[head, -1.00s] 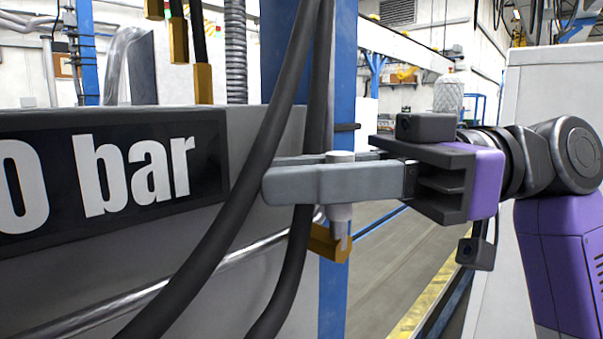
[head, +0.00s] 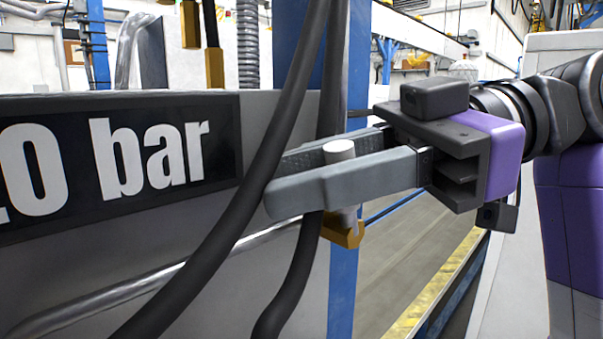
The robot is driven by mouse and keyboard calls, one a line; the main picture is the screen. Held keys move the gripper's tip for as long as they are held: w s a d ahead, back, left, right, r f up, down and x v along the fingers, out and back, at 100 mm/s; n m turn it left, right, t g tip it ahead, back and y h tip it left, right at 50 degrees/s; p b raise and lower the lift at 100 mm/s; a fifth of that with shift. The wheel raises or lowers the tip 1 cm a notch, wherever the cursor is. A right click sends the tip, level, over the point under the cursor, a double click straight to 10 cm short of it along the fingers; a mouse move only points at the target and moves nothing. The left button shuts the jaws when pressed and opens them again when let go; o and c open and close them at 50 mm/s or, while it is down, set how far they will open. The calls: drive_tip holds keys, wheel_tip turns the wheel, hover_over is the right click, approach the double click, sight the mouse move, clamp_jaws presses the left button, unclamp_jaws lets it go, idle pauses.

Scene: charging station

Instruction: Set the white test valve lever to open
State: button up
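The white test valve lever (head: 340,148) is a short white rod in the head view. It stands nearly upright, tilted slightly left at the top, above a brass valve body (head: 347,236). My gripper (head: 290,180) has its two long grey fingers on either side of the rod, one in front and one behind. They look closed on it, with the fingertips reaching past it to the left. The front finger hides the middle of the rod, and a black hose partly covers the area by the fingertips.
Black hoses (head: 262,180) hang in front of the grey panel, close to my fingertips. A black sign reading "bar" (head: 150,160) is on the panel at left. A blue post (head: 342,285) stands behind the valve. Open floor (head: 400,260) lies to the right.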

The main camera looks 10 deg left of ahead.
drive_tip(key=v, duration=0.7)
drive_tip(key=shift+d+b, duration=0.3)
drive_tip(key=shift+b, duration=0.15)
drive_tip(key=shift+w, duration=0.15)
